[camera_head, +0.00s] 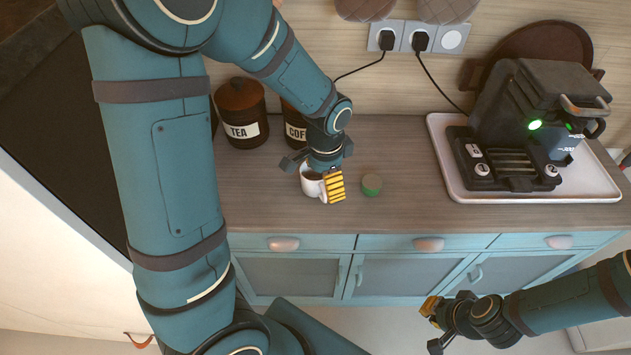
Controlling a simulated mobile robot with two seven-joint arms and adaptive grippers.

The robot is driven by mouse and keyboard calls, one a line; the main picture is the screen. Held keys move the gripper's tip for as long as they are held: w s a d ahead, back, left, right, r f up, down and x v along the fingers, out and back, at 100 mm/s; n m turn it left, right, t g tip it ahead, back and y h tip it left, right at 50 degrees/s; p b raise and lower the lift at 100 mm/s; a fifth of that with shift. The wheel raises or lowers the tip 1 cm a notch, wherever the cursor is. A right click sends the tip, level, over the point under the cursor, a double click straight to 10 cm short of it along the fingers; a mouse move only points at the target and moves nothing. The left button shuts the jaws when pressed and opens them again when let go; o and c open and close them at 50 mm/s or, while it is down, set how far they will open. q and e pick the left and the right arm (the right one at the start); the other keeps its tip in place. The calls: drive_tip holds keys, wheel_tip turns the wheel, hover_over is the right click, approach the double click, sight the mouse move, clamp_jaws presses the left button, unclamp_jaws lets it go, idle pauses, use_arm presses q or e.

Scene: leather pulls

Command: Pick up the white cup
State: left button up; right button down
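The white cup (309,190) stands upright on the wooden counter, with a dark inside. My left gripper (322,178) reaches down at the cup from above. One yellow-padded finger shows at the cup's right side, over the area of its handle. The other fingertip is hidden, so I cannot tell whether the gripper is closed on the cup. My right gripper (432,325) is at the lower right, in front of the cabinets and away from the cup. Its fingers are apart and nothing is between them.
Tea (240,112) and coffee (293,122) canisters stand behind. A black coffee machine (530,110) sits on a white tray (440,150) at right. Cables hang from the wall sockets. The counter's middle is clear.

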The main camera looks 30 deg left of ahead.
sight(323, 192)
use_arm(q)
wheel_tip(323, 192, down, 5)
drive_tip(key=shift+a+f+b, duration=0.1)
drive_tip(key=shift+a+b, duration=0.05)
drive_tip(key=shift+b, duration=0.5)
drive_tip(key=c, duration=1.4)
